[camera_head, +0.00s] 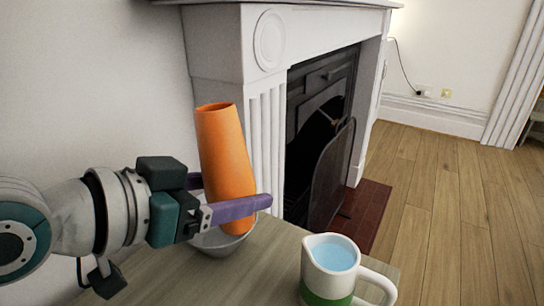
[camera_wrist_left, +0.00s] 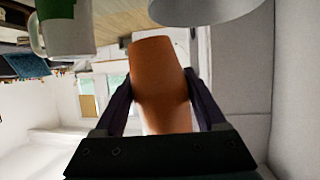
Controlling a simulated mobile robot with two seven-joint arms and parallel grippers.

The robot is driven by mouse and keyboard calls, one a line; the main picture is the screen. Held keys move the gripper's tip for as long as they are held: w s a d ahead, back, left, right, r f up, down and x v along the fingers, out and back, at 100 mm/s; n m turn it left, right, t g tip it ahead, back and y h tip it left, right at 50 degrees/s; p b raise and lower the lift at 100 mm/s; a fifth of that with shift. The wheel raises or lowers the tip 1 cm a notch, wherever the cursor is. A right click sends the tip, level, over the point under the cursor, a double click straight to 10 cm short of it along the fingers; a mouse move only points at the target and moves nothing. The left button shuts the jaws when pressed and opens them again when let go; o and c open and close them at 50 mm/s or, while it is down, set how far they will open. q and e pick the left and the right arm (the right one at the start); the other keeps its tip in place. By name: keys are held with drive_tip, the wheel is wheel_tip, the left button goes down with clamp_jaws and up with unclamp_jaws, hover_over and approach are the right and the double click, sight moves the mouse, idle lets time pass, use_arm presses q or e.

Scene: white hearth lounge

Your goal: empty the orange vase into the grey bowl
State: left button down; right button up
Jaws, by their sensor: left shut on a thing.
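The orange vase (camera_head: 225,150) is a tall, plain, tapered vessel, nearly upright with a slight lean, its open mouth up. My left gripper (camera_head: 237,192) is shut around its lower part, with one purple finger on the near side and the other mostly hidden behind it. The vase also fills the middle of the left wrist view (camera_wrist_left: 160,85). The grey bowl (camera_head: 222,243) stands on the table, partly hidden by the vase and gripper; it shows at the top of the left wrist view (camera_wrist_left: 205,10). Any contents are hidden. My right gripper is not in view.
A white and green jug (camera_head: 316,280) holding blue liquid stands on the wooden table (camera_head: 262,270), right of the bowl. A white fireplace (camera_head: 235,50) with a dark screen (camera_head: 332,175) rises behind the table. A wall is close at left.

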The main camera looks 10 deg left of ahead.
use_arm(q)
drive_tip(key=shift+s+d+r+n+g+h, duration=0.1)
drive_tip(key=shift+s+d+n+g+h, duration=0.35)
drive_tip(key=shift+d+n, duration=0.3)
drive_tip(key=s+n+h+b, duration=0.1)
drive_tip(key=n+h+b, duration=0.1)
drive_tip(key=n, duration=0.1)
drive_tip(key=s+d+n+g+h+b, duration=0.1)
drive_tip(key=n+h+b, duration=0.1)
drive_tip(key=n+b, duration=0.1)
drive_tip(key=s+d+f+n+g+h+b, duration=0.1)
drive_tip(key=n+h+b, duration=0.1)
drive_tip(key=n+b, duration=0.1)
drive_tip(key=shift+s, duration=0.3)
idle(1.6)
